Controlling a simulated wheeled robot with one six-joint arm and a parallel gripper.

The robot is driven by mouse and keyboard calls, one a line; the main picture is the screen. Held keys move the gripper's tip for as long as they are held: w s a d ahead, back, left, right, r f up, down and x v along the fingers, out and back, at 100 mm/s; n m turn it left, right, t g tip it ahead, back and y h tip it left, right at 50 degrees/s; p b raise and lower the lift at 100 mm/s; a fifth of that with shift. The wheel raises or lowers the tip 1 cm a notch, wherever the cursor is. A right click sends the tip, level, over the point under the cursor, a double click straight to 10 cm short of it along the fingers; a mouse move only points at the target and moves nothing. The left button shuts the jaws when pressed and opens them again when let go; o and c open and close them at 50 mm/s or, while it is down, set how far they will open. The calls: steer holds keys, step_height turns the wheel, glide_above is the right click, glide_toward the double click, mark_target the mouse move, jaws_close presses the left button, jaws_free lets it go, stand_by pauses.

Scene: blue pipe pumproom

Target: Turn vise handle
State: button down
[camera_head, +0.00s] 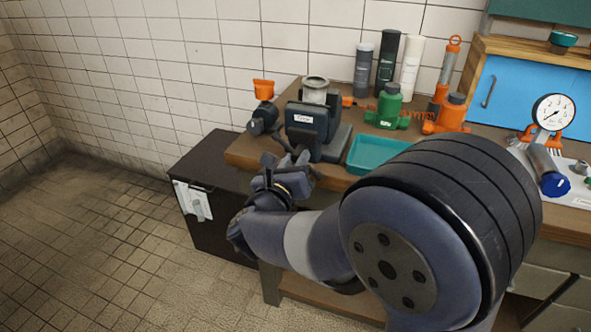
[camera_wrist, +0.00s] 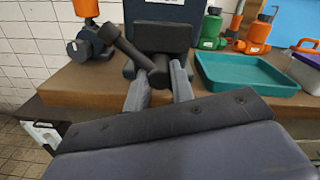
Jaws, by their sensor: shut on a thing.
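The dark vise (camera_head: 312,128) with a pale label stands at the left end of the wooden workbench. Its handle (camera_wrist: 127,49) is a dark bar with a thick end, tilted from upper left to lower right in the wrist view. My gripper (camera_wrist: 165,80) is at the front of the vise, its two grey fingers around the lower right end of the handle. It is shut on the handle. In the head view my gripper (camera_head: 285,165) is small and the handle is mostly hidden behind it.
A teal tray (camera_head: 375,153) lies right of the vise. Green (camera_head: 390,105) and orange (camera_head: 452,112) fittings, upright cylinders (camera_head: 387,65) and a gauge (camera_head: 552,112) stand farther right. A dark cabinet (camera_head: 217,160) adjoins the bench's left end. The tiled floor (camera_head: 85,240) at left is clear.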

steer(key=m+b, duration=0.3)
steer(key=b, duration=0.3)
steer(key=m+b, duration=0.3)
steer(key=b, duration=0.4)
steer(key=f+m+b, duration=0.1)
steer(key=m+b, duration=0.1)
steer(key=b, duration=0.4)
steer(key=shift+a+m, duration=0.1)
steer(key=shift+m, duration=0.3)
steer(key=shift+r+b, duration=0.2)
steer(key=shift+b, duration=0.25)
steer(key=c, duration=1.5)
jaws_free()
steer(key=shift+s+r, duration=0.1)
steer(key=shift+s, duration=0.1)
steer(key=o, duration=0.3)
steer(key=shift+r, duration=0.15)
steer(key=shift+o, duration=0.2)
steer(key=p+v, duration=0.1)
steer(key=v, duration=0.9)
steer(key=shift+s+a+p, duration=0.2)
steer(key=shift+s+p, duration=0.1)
